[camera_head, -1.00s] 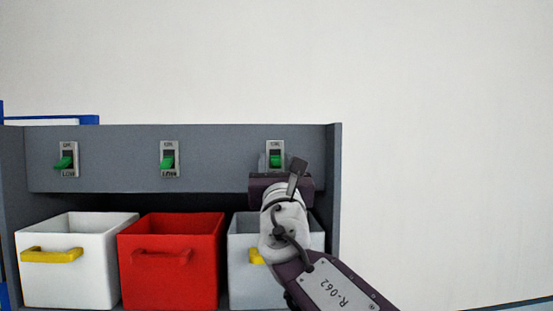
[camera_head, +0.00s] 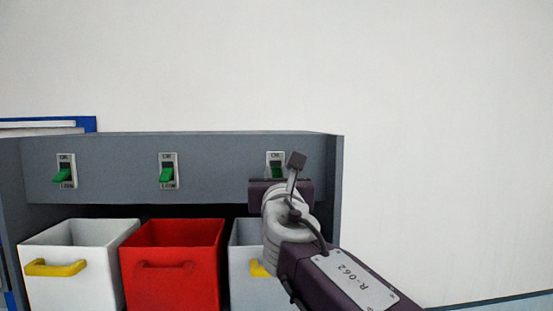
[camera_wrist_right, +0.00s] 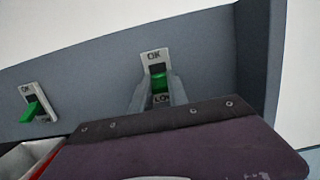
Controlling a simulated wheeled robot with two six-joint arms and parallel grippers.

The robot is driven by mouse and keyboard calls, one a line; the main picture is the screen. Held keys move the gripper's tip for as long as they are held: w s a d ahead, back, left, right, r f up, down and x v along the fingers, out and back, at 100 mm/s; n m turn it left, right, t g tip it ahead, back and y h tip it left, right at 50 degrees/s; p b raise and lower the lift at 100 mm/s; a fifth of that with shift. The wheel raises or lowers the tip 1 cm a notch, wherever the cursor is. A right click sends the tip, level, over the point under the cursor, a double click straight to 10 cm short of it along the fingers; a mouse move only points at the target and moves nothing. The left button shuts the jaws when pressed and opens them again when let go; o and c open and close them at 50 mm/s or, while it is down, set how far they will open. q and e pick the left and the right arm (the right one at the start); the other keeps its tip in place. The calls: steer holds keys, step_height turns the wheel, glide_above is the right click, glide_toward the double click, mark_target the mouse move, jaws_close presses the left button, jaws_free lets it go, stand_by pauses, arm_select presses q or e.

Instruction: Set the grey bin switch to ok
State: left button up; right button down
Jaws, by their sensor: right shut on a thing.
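The grey bin (camera_head: 246,240) stands at the right of the shelf, partly hidden by my right arm. Above it is its switch (camera_head: 276,158), a light plate with a green lever; it also shows in the right wrist view (camera_wrist_right: 153,57). The plate reads OK at the top and a partly hidden word starting "LO" below. The green lever (camera_wrist_right: 160,82) sits low in its slot, with dark slot above it. My right gripper (camera_wrist_right: 159,94) has its fingers on both sides of the lever, shut on it. My left gripper is not in view.
Two more switches with green levers, one left (camera_head: 64,171) and one middle (camera_head: 168,171), are on the grey panel (camera_head: 220,170). Below stand a white bin (camera_head: 70,285) and a red bin (camera_head: 172,290). The wall to the right is bare.

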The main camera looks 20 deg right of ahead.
steer(key=shift+r+g, duration=0.4)
steer(key=shift+g, duration=0.4)
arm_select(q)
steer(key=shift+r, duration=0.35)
arm_select(e)
steer(key=shift+r+g+y, duration=0.2)
steer(key=shift+g+y, duration=0.3)
steer(key=shift+g, duration=0.5)
steer(key=shift+s+r, duration=0.1)
steer(key=shift+r, duration=0.1)
steer(key=c, duration=1.3)
jaws_free()
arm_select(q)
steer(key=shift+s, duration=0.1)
arm_select(e)
steer(key=shift+f, duration=0.1)
steer(key=shift+s, duration=0.1)
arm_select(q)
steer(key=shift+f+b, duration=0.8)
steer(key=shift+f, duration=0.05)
arm_select(e)
steer(key=v, duration=0.8)
steer(key=shift+s+a, duration=0.1)
steer(key=shift+s, duration=0.25)
